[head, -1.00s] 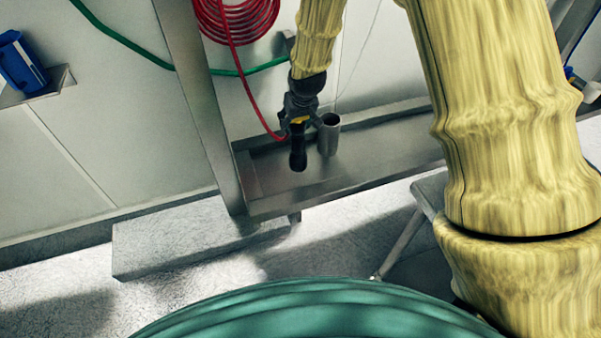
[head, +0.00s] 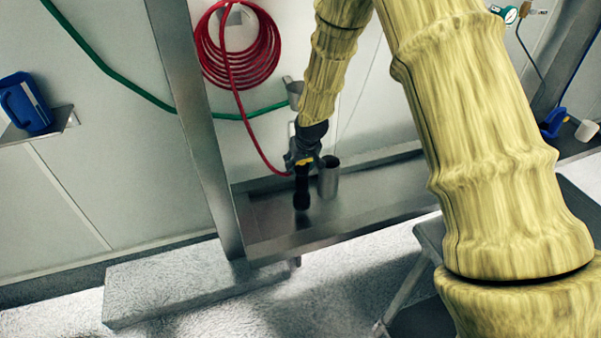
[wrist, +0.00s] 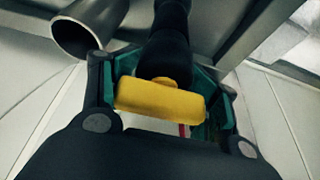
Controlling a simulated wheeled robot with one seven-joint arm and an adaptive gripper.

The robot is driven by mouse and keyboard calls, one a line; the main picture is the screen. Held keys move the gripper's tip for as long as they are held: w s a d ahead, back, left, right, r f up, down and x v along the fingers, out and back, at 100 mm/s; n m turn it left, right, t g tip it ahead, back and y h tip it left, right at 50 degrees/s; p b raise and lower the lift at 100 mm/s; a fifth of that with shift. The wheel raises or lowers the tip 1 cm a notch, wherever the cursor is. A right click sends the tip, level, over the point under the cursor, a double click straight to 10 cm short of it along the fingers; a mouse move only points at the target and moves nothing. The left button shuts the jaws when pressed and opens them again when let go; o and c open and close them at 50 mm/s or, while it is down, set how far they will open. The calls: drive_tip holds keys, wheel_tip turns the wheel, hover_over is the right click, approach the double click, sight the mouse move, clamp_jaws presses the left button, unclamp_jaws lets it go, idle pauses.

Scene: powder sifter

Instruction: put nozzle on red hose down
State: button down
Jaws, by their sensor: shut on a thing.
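The nozzle (head: 302,188) is black with a yellow part, and it hangs downward from my gripper (head: 303,160) at the end of the red hose (head: 262,150). My gripper is shut on it. In the wrist view the nozzle's yellow part (wrist: 160,99) lies between the fingers, with the black barrel (wrist: 168,55) beyond it. The barrel is just left of an upright metal tube (head: 328,178) in the steel trough; the tube's open end also shows in the wrist view (wrist: 88,28). I cannot tell whether the nozzle touches the trough.
The red hose coil (head: 238,75) hangs above, near a metal holder (head: 294,88). A green hose (head: 110,72) crosses the wall. A blue object (head: 25,103) sits on a left shelf. A grey step (head: 180,280) stands below.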

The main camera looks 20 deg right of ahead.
drive_tip(key=shift+f+p, duration=0.45)
drive_tip(key=shift+f, duration=1.55)
drive_tip(key=shift+f, duration=0.2)
drive_tip(key=shift+c, duration=1.9)
unclamp_jaws()
drive_tip(key=shift+r, duration=0.25)
drive_tip(key=b+v, duration=0.2)
drive_tip(key=v, duration=1)
drive_tip(key=s+a+f+g, duration=0.1)
drive_tip(key=s+f, duration=0.9)
drive_tip(key=f, duration=0.4)
drive_tip(key=s+f+g, duration=0.1)
drive_tip(key=s+f, duration=0.4)
drive_tip(key=s, duration=0.6)
drive_tip(key=s+f+g, duration=0.1)
drive_tip(key=s+f, duration=0.5)
drive_tip(key=s, duration=0.5)
drive_tip(key=s+f+g, duration=0.1)
drive_tip(key=s+f, duration=0.4)
drive_tip(key=s, duration=0.7)
drive_tip(key=shift+d+f+m+g, duration=0.25)
drive_tip(key=shift+f+m+g, duration=0.05)
drive_tip(key=shift+m, duration=0.1)
